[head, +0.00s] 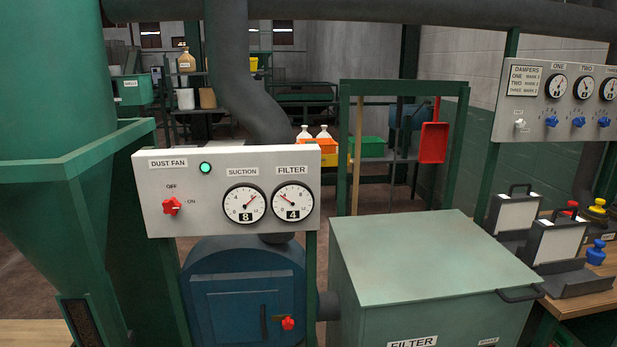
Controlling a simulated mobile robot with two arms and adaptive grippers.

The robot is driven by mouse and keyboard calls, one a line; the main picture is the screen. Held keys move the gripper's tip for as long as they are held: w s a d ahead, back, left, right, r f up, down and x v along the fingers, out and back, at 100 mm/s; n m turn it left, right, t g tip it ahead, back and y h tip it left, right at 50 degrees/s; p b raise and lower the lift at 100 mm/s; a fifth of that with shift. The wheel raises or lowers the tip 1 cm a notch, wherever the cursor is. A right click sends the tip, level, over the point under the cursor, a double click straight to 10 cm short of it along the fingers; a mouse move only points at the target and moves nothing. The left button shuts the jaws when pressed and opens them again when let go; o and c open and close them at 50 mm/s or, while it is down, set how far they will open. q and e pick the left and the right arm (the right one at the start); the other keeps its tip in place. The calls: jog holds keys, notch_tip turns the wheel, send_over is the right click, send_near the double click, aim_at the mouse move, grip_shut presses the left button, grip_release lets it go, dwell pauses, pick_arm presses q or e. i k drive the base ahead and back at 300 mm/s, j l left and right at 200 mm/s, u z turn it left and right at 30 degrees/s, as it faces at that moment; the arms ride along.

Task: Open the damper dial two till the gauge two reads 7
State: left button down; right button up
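The damper panel (535,100) is a light grey board at the upper right. Gauge two (582,88) is the middle of three round gauges on it, black-rimmed with a white face; its reading is too small to tell. Damper dial two (579,122) is a blue knob right below that gauge. Gauge one (556,87) with its blue dial (551,121) is to the left. Gauge three (608,89) is cut by the right picture edge, with its blue dial (604,122) below. Neither of my grippers is in view.
A dust fan panel (230,190) with a red switch (172,206) stands at centre left. A green filter box (430,255) fills the lower middle. A wooden bench (590,284) with grey stands, a red, a yellow and a blue knobbed piece is below the damper panel.

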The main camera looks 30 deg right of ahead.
aim_at(578, 121)
jog(key=z, duration=2.2)
